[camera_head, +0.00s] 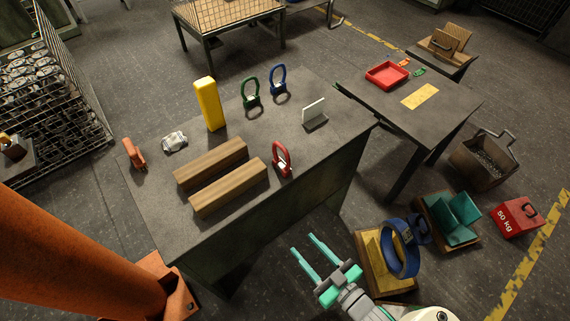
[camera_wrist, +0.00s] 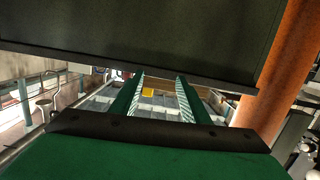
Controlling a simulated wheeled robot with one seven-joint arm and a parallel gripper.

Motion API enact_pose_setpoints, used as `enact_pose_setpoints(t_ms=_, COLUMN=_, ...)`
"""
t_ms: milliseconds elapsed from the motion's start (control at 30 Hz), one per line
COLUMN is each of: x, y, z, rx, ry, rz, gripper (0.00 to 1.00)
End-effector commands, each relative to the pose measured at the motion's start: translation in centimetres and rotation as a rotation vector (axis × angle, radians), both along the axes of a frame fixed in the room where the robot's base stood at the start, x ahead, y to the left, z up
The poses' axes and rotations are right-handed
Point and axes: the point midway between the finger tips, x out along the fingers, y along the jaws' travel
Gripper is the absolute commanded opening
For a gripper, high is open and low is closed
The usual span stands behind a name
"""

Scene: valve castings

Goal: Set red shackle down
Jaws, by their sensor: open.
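The red shackle (camera_head: 282,158) stands upright on the dark table (camera_head: 330,140), near its front edge and by the right end of a wooden beam. My gripper (camera_head: 313,258) is open and empty, in front of the table and apart from the shackle. In the wrist view the two green fingers (camera_wrist: 155,98) are spread with nothing between them. The dark side of a large body fills the top of that view. The shackle does not show there.
Two wooden beams (camera_head: 230,188), a yellow block (camera_head: 209,104), a green shackle (camera_head: 250,93) and a blue shackle (camera_head: 278,80) are on the table. A side table (camera_head: 450,105) holds a red tray (camera_head: 387,75). An orange column (camera_head: 75,255) stands left. A blue ring (camera_head: 400,260) is beside my gripper.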

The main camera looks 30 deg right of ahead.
Motion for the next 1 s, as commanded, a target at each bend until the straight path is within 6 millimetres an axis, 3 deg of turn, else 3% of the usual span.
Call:
enact_pose_setpoints(t_ms=33, x=-2.1, y=1.9, z=-0.4, rx=-0.002, ry=0.021, rz=-0.012, gripper=0.42)
enact_pose_setpoints(t_ms=200, x=-6.9, y=8.8, z=-0.4, rx=-0.004, ry=0.070, rz=-0.040, gripper=0.42)
enact_pose_setpoints(t_ms=267, x=-8.0, y=11.2, z=0.1, rx=0.000, ry=0.081, rz=-0.054, gripper=0.31)
enact_pose_setpoints(t_ms=400, x=-9.4, y=15.8, z=1.9, rx=0.009, ry=0.090, rz=-0.091, gripper=0.31)
enact_pose_setpoints(t_ms=500, x=-9.6, y=17.9, z=3.3, rx=0.015, ry=0.088, rz=-0.116, gripper=0.31)
enact_pose_setpoints(t_ms=733, x=-9.7, y=20.4, z=5.0, rx=0.035, ry=0.087, rz=-0.138, gripper=0.31)
enact_pose_setpoints(t_ms=1000, x=-9.7, y=20.6, z=5.1, rx=0.038, ry=0.086, rz=-0.138, gripper=0.31)
